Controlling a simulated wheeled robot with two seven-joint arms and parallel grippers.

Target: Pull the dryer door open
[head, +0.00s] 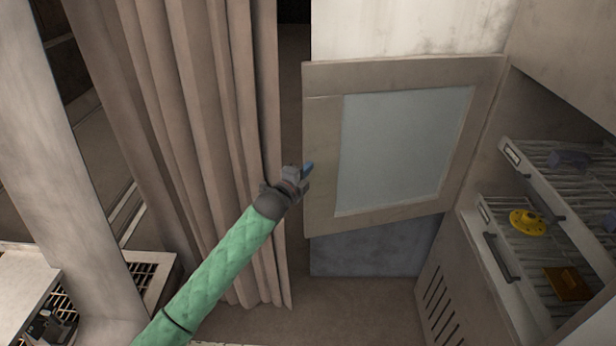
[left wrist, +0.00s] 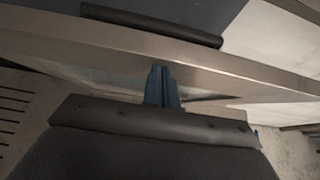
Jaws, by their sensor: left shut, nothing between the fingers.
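The dryer door (head: 320,190) is a beige framed panel with a pale glass pane (head: 405,150). It stands swung wide open, joined at its right side to the cabinet. My left gripper (head: 307,168) is at the door's free left edge, its blue fingers shut and empty. In the left wrist view the fingers (left wrist: 161,85) are right by the door's edge (left wrist: 215,65); I cannot tell if they touch it. A dark bar handle (left wrist: 150,24) shows on the door's far face. My right gripper is not in view.
The open dryer has pull-out racks with a yellow item (head: 527,222), a brown block (head: 567,284) and a grey-blue item (head: 568,159). A beige curtain (head: 215,130) hangs left of the door. A pale post (head: 60,140) stands far left. Floor below the door is clear.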

